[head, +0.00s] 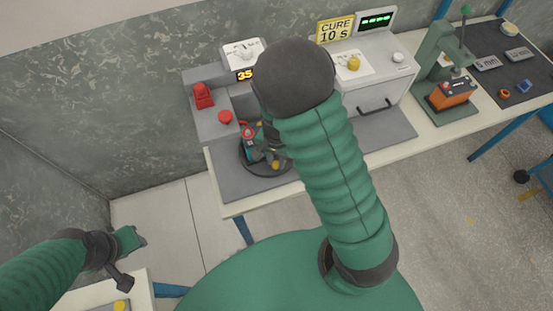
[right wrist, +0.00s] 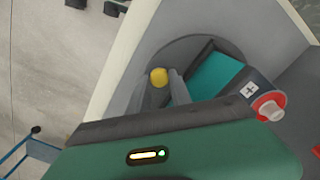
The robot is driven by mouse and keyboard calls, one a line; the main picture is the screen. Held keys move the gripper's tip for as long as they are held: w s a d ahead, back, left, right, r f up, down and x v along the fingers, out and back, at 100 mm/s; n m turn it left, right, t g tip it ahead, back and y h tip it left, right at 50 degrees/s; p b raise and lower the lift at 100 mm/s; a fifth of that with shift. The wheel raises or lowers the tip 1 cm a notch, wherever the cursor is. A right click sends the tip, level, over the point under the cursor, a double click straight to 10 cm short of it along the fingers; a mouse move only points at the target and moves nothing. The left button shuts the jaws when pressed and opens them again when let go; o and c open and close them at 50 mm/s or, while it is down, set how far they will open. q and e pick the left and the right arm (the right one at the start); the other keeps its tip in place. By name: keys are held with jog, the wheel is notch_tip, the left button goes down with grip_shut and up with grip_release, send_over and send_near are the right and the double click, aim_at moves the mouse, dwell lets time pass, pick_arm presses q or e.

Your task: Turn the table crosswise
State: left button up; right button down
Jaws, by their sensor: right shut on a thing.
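The round dark turntable (head: 246,160) sits at the left end of the bench, partly hidden by my right arm. In the right wrist view its grey disc (right wrist: 165,52) carries a yellow knob (right wrist: 159,77) near the edge. A teal cell with a plus mark and a red-and-white end (right wrist: 220,75) lies across it. My right gripper (right wrist: 160,88) is shut on the yellow knob, a finger on each side. In the head view it is mostly hidden at the turntable. My left gripper (head: 137,238) hangs at lower left, away from the turntable; its jaw opening is unclear.
A grey box with a red switch (head: 203,96) and a red button stands behind the turntable. A "CURE 10 S" machine (head: 375,80) with a handle stands to the right. Further right are a green press (head: 440,65) and a dark mat (head: 500,45). Floor lies in front.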

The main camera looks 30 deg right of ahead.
aim_at(266, 170)
jog(key=shift+s+a+f, duration=0.1)
jog(key=shift+s+a, duration=0.1)
jog(key=shift+a, duration=0.05)
dwell(0.5)
jog(key=shift+a+p, duration=0.1)
jog(key=shift+p, duration=0.25)
jog(key=m+p, duration=0.1)
jog(key=a+m+p, duration=0.2)
jog(key=p, duration=0.1)
jog(key=shift+w+r+m, duration=0.3)
jog(key=shift+w+m, duration=0.1)
jog(key=shift+w+a+f+m, duration=0.15)
jog(key=shift+a+m, duration=0.05)
jog(key=shift+m, duration=0.1)
jog(key=shift+w+f, duration=0.1)
jog(key=shift+f, duration=0.05)
jog(key=c, duration=1.3)
grip_release()
jog(key=shift+o, duration=0.7)
jog(key=shift+a, duration=0.15)
jog(key=shift+w, duration=0.1)
